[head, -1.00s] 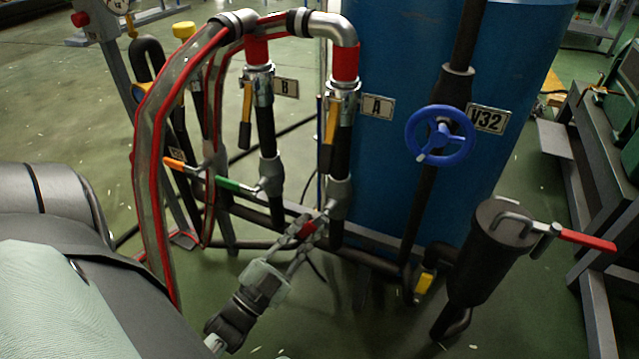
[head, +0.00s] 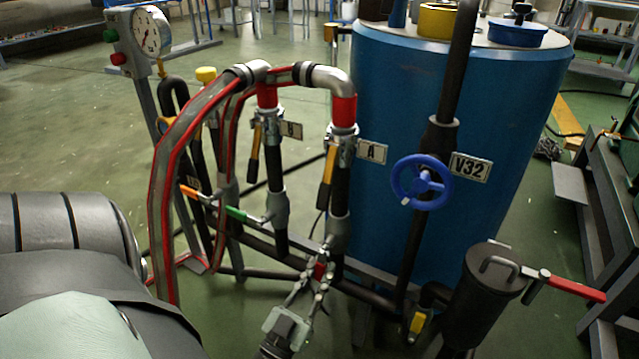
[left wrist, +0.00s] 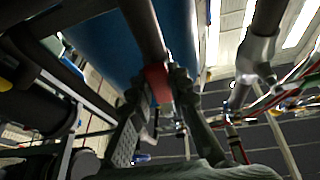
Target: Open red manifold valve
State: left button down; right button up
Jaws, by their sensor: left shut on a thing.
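The red manifold valve handle (head: 319,271) is at the lower end of the black pipe marked A, just in front of its grey valve body (head: 337,236). My left gripper (head: 317,276) is shut on this handle, with one finger on each side. The fingers hide much of the handle. In the left wrist view the red handle (left wrist: 157,82) shows between the two fingers (left wrist: 158,92). The neighbouring green handle (head: 240,214) and orange handle (head: 190,192) stick out to the left. My right gripper is not in view.
Red-striped hoses (head: 165,185) arch left of the pipes. A blue tank (head: 385,120) stands behind, with a blue handwheel (head: 421,182) marked V32 in front. A black canister (head: 480,300) with another red lever (head: 575,289) stands at the right. A gauge (head: 151,32) is at upper left.

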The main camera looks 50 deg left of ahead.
pick_arm(q)
jog(key=shift+w+r, duration=0.1)
jog(key=shift+w, duration=0.05)
jog(key=c, duration=1.4)
grip_release()
notch_tip(320, 180, up, 10)
jog(key=shift+f, duration=0.1)
